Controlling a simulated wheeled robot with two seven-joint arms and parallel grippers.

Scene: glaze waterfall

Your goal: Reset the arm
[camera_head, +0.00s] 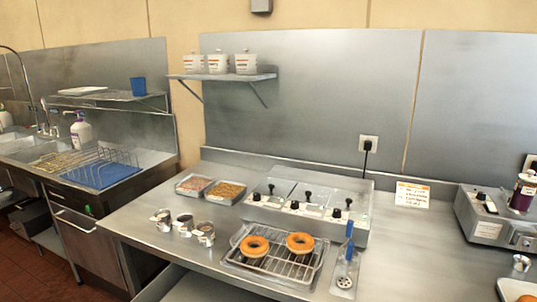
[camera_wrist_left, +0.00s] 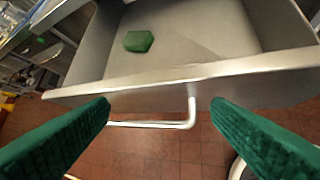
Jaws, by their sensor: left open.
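A small green block (camera_wrist_left: 139,41) lies inside that bin, apart from the fingers. Neither of my arms shows in the head view, and my right gripper is in no view.
The steel counter (camera_head: 130,222) holds a wire rack (camera_head: 275,270) with two glazed doughnuts (camera_head: 254,246) (camera_head: 300,243), small metal cups (camera_head: 183,224), two topping trays (camera_head: 226,192) and a lidded warmer unit (camera_head: 308,205). A wall shelf (camera_head: 222,77) carries white pots. A sink stands at the left.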

